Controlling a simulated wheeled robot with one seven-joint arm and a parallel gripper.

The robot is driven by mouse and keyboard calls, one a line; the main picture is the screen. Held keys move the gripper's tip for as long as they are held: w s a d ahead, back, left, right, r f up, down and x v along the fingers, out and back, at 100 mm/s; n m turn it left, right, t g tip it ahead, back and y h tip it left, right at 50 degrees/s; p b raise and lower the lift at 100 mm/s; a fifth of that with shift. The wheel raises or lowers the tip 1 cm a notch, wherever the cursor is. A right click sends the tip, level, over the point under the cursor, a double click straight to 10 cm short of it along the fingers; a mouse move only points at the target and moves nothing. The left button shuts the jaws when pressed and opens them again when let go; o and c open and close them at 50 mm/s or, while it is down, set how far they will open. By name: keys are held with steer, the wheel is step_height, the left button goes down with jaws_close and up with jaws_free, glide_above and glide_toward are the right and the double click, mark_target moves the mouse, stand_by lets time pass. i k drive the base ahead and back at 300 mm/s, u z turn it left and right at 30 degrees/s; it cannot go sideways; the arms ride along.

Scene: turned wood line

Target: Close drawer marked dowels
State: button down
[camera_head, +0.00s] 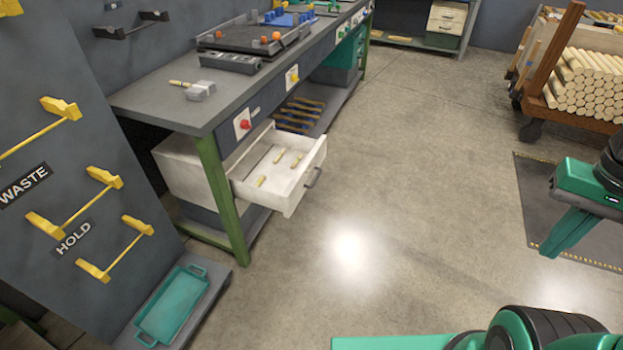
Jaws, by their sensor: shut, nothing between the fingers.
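A white drawer (291,206) stands pulled out under the near end of the long grey workbench (150,98). Several short pale wooden pieces lie spread on its floor. A dark handle (313,177) is on its front face, which is turned to the right. No label can be read on the drawer from here. The bench's green leg (222,200) stands in front of the drawer's left part. My gripper's fingers are not seen in this view.
Open concrete floor (420,150) lies right of the drawer. A teal tray (172,305) sits at lower left, below a grey panel with yellow handles marked WASTE and HOLD. A trolley of round wood (590,85) stands at upper right. A dark mat (535,190) lies on the right.

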mark_target(283, 188)
steer(key=u, duration=0.5)
steer(key=i, duration=1)
steer(key=z, duration=0.05)
